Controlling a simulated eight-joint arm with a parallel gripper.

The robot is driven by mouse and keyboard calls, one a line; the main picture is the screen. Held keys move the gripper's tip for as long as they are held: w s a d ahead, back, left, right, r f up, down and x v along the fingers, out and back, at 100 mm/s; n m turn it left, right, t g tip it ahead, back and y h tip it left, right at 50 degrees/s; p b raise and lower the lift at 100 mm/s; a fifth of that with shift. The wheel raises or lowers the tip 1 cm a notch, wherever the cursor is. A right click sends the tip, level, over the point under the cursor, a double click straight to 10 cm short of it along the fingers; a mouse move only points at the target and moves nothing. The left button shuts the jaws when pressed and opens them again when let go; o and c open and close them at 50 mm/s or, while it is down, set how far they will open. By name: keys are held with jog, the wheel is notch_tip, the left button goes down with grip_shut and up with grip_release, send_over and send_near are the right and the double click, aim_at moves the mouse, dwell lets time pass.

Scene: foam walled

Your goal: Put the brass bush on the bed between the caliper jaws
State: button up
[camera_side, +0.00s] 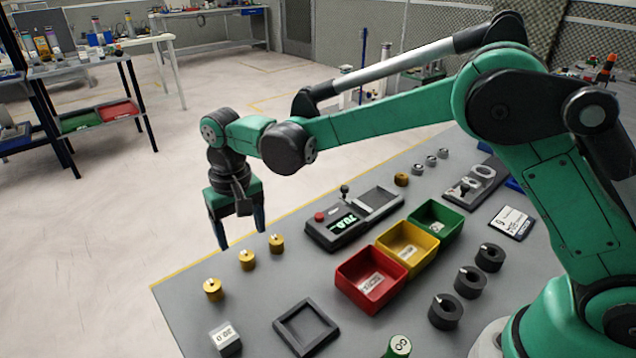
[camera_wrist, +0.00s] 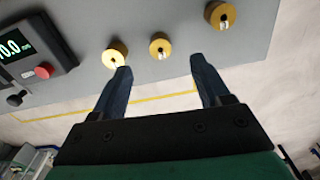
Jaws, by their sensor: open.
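Three brass bushes stand in a row near the yellow-striped table edge: one nearest the camera (camera_side: 213,290), a middle one (camera_side: 247,260) and one nearest the caliper (camera_side: 276,243). The wrist view also shows three brass bushes, left (camera_wrist: 115,54), middle (camera_wrist: 160,47) and right (camera_wrist: 219,15). My gripper (camera_side: 241,238) is open and empty, fingers pointing down by the row; in the wrist view its fingertips (camera_wrist: 160,63) flank the middle bush without touching it. The dark caliper unit (camera_side: 335,232) has a lit display, red button and grey bed (camera_side: 376,199). Its jaws are too small to make out.
Red (camera_side: 371,280), yellow (camera_side: 408,243) and green (camera_side: 436,219) bins stand right of the caliper. An empty square tray (camera_side: 283,322), a labelled block (camera_side: 226,341) and several dark rings (camera_side: 470,281) lie around. Another brass piece (camera_side: 401,180) sits behind the caliper.

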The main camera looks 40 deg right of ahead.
aim_at(246, 255)
notch_tip(246, 255, down, 6)
jog(key=shift+r, duration=0.15)
grip_shut()
dwell(0.3)
